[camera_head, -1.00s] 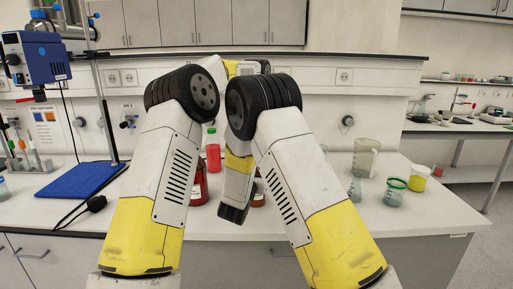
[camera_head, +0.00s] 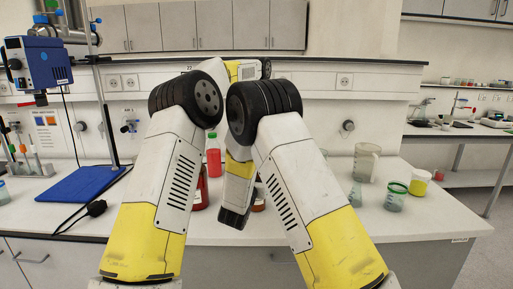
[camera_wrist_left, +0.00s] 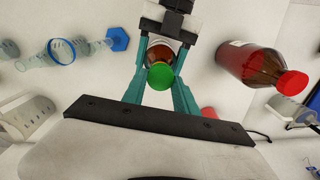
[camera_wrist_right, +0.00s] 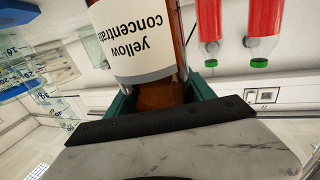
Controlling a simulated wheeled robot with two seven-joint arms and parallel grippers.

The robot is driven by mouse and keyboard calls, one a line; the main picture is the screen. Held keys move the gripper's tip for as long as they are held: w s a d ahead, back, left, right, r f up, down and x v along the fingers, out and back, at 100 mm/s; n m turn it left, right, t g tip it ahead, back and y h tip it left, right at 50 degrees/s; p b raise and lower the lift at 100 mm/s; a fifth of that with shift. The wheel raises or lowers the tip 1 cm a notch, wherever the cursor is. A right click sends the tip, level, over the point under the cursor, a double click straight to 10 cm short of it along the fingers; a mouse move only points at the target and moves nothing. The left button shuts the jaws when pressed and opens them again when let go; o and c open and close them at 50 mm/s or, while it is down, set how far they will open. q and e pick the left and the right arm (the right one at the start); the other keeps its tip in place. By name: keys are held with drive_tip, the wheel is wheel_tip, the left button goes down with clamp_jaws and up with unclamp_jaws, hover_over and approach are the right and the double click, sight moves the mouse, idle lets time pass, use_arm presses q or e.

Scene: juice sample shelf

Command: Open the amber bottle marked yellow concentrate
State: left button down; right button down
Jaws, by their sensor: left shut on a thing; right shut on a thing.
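The amber bottle (camera_wrist_right: 158,95) carries a white label reading "yellow concentrate", upside down in the right wrist view. My right gripper (camera_wrist_right: 160,103) has its teal fingers on both sides of it and is shut on it. In the left wrist view the bottle (camera_wrist_left: 160,54) is seen from its capped end, with a green cap (camera_wrist_left: 160,77) on that end. My left gripper (camera_wrist_left: 162,52) is shut with the capped end between its fingers; the exact contact is unclear. In the head view my arms hide the grippers and most of the bottle (camera_head: 259,200).
A larger amber bottle with a red cap (camera_wrist_left: 291,83) stands close beside. A red-liquid bottle (camera_head: 214,160) with a green cap is behind. Beakers and flasks (camera_head: 367,162) stand to the right. A blue stand base (camera_head: 82,184) and cable lie left. The bench's front right is clear.

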use_arm(q)
drive_tip(key=shift+r, duration=2)
drive_tip(key=shift+d, duration=0.1)
use_arm(e)
drive_tip(key=shift+c, duration=1.3)
unclamp_jaws()
drive_tip(key=shift+a, duration=0.1)
